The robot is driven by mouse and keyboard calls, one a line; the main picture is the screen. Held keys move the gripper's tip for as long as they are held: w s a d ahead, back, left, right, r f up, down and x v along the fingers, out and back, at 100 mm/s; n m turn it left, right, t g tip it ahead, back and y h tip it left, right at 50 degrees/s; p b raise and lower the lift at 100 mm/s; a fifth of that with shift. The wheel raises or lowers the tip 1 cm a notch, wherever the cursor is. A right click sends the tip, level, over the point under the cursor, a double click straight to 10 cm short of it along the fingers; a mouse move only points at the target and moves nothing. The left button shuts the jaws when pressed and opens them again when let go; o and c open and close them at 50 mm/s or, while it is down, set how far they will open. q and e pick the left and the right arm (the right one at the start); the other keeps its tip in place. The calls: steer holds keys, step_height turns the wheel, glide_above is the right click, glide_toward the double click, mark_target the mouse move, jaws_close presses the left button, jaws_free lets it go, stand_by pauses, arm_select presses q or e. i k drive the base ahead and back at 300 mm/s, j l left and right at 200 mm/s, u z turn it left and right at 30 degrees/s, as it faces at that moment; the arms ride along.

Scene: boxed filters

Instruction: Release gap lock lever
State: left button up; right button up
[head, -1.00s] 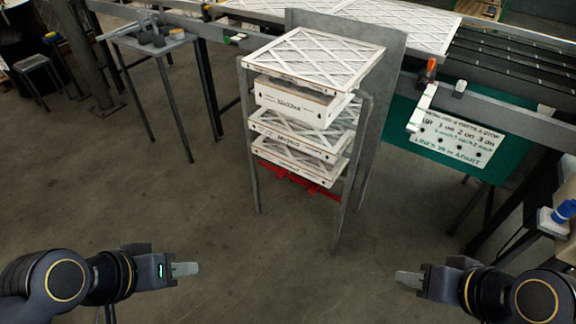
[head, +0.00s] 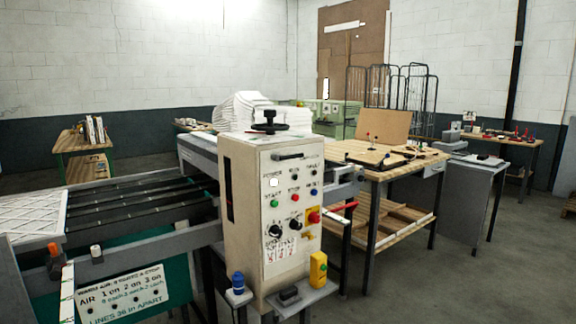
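A cream control cabinet (head: 262,215) with buttons and knobs stands in the middle of the head view. A black handwheel (head: 270,124) sits on its top. A lever with a red grip (head: 343,206) sticks out at the cabinet's right side. A dark horizontal handle (head: 289,156) is on the upper front face. No readable label tells which of these is the gap lock lever. Neither of my grippers is in view now.
A conveyor (head: 130,205) with a white filter panel (head: 32,213) runs in from the left. A blue-capped bottle (head: 238,284) and a yellow device (head: 318,270) stand at the cabinet's foot. A wooden workbench (head: 388,165) is to the right. Floor (head: 480,270) at the lower right is clear.

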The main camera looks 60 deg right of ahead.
mark_target(275, 157)
steer(key=l+z, duration=0.1)
steer(key=z, duration=2.1)
